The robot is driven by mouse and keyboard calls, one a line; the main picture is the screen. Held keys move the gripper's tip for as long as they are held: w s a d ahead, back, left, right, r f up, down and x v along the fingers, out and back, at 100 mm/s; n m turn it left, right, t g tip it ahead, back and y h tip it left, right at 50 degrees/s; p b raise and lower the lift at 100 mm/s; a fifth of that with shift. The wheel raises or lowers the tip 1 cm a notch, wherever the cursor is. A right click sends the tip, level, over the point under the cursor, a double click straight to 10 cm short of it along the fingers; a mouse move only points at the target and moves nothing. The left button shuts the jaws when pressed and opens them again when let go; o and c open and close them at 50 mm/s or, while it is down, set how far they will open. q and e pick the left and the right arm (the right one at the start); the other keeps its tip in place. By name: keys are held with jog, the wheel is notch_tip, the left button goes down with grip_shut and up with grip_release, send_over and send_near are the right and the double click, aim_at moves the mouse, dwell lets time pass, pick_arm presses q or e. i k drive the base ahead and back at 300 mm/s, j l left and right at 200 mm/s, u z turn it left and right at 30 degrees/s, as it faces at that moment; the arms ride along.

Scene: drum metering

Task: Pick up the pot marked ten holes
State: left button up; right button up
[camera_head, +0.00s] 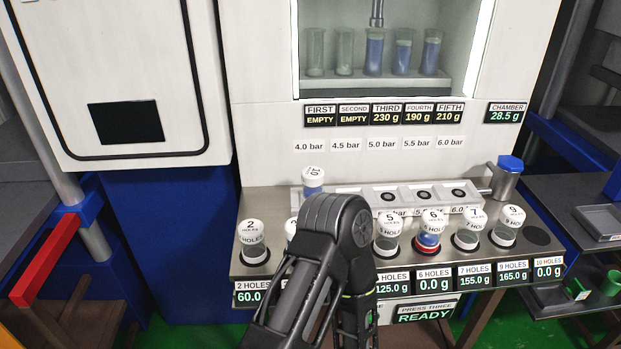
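A white-capped pot whose tilted label appears to read 10 (313,178) stands upright at the left end of the pale rack (347,191). Blue shows below its cap, and its lower part is partly hidden. The round place above the 10 HOLES display (537,235) is empty. A dark arm of mine comes up from the bottom centre, in front of the counter. Its bend is just below and right of the ten-holes pot, apparently nearer to me. No gripper fingertips show on it, and I cannot tell which arm it is.
The pots marked 2 (252,241), 5 (387,234), 6 (430,230), 7 (469,229) and 9 (508,226) stand along the front counter. Another pot (291,229) is mostly hidden behind my arm. A blue-topped metal cylinder (506,178) stands at the rack's right end.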

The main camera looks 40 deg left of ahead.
aim_at(312, 177)
jog(key=k+j, duration=0.15)
jog(key=j, duration=0.3)
jog(key=k+j+z, duration=0.1)
jog(key=j, duration=0.3)
jog(key=k+j, duration=0.25)
jog(key=j, duration=0.2)
jog(key=k+j+z, duration=0.1)
jog(key=j, duration=0.3)
jog(key=k+j, duration=0.3)
jog(key=j, duration=0.15)
jog(key=k+j, duration=0.2)
jog(key=j, duration=0.2)
jog(key=i+z, duration=0.05)
